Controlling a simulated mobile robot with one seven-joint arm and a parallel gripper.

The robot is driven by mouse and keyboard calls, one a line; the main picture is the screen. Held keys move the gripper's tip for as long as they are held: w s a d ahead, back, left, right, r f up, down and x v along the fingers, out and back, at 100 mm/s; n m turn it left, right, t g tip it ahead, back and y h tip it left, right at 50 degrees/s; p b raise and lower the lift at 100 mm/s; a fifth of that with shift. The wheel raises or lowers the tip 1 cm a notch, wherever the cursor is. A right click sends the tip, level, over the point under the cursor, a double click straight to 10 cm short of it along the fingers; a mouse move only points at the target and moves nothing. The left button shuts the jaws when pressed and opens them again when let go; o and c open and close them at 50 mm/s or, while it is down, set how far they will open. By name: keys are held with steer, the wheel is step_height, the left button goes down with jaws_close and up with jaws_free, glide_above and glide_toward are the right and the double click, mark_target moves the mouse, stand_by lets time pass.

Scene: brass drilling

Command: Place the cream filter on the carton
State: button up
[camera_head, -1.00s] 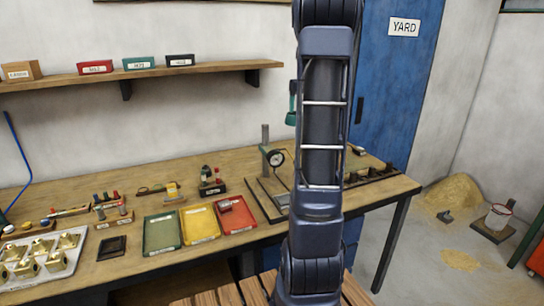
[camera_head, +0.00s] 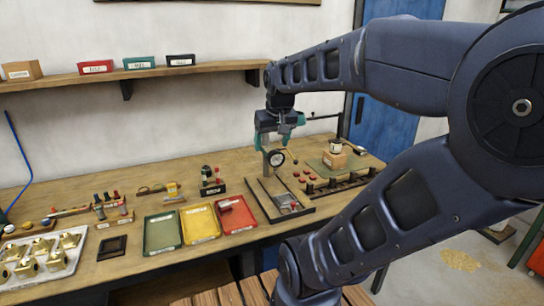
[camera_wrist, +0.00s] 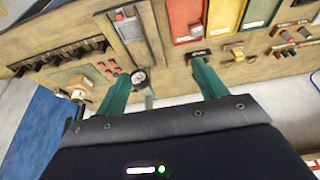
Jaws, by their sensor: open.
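A cream cylinder with a dark band, which looks like the cream filter (camera_head: 336,145), sits upright on top of a small tan box, the carton (camera_head: 334,160), at the back right of the bench. In the wrist view the filter (camera_wrist: 78,94) and the carton (camera_wrist: 85,81) show at the left, touching. My gripper (camera_head: 273,143) is open with nothing between its teal fingers. It hangs near the dial gauge stand, left of the carton and apart from it. In the wrist view its fingers (camera_wrist: 160,70) spread wide on either side of the dial.
The carton stands on a green mat (camera_head: 314,163). A dial gauge stand (camera_head: 276,158) is just below my gripper. Red discs (camera_head: 303,178) and a rack of dark pegs (camera_head: 340,184) lie nearby. Green, yellow and red trays (camera_head: 161,233) stand at the front. A wall shelf (camera_head: 140,74) runs behind.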

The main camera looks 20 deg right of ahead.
steer(key=s+f, duration=0.1)
steer(key=s+a, duration=0.1)
steer(key=s, duration=0.1)
steer(key=s+a+f, duration=0.1)
steer(key=shift+s+f, duration=0.15)
steer(key=shift+f, duration=0.15)
steer(key=shift+d, duration=0.1)
